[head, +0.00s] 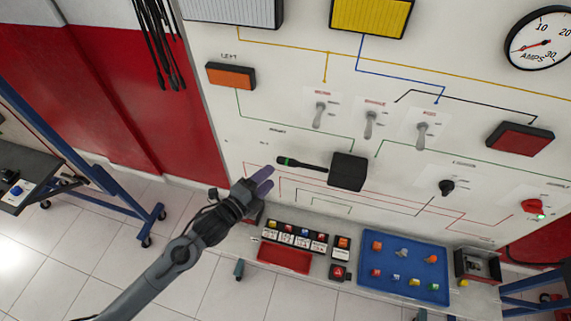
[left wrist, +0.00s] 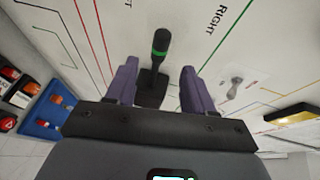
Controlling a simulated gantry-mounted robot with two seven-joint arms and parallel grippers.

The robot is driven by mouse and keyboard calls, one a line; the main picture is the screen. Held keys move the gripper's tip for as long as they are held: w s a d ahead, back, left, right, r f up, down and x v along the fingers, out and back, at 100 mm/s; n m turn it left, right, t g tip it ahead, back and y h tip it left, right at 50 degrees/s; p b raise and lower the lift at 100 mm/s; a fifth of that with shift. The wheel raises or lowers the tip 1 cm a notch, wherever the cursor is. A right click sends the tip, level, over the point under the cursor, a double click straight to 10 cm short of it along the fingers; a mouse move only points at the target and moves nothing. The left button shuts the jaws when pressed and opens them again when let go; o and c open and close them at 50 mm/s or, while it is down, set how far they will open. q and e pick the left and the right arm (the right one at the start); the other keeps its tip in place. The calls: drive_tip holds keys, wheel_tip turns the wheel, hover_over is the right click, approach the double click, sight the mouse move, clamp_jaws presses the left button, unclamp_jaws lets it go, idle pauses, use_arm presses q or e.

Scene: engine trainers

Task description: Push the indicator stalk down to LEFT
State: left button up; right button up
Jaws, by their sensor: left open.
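The indicator stalk (head: 303,165) is a black rod with a green band near its tip. It sticks out to the left from a black box (head: 348,172) on the white panel and lies close to level. My left gripper (head: 262,181) has purple fingers and is open, just left of and slightly below the stalk's tip in the head view. In the left wrist view the stalk (left wrist: 160,54) shows between the two fingers of the gripper (left wrist: 158,75); I cannot tell whether either finger touches it. My right gripper is not in view.
An orange lamp (head: 231,76) marked LEFT and a red lamp (head: 519,139) are on the panel. Several toggle switches (head: 370,124) sit above the stalk's box. Below, a shelf holds a blue tray (head: 405,290) and a red tray (head: 284,257). The floor at left is mostly clear.

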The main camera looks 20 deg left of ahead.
sight(284, 164)
use_arm(q)
drive_tip(key=p+x, duration=0.1)
drive_tip(key=x, duration=0.8)
drive_tip(key=shift+w+d, duration=0.1)
drive_tip(key=shift+w, duration=0.1)
drive_tip(key=shift+c, duration=0.5)
clamp_jaws()
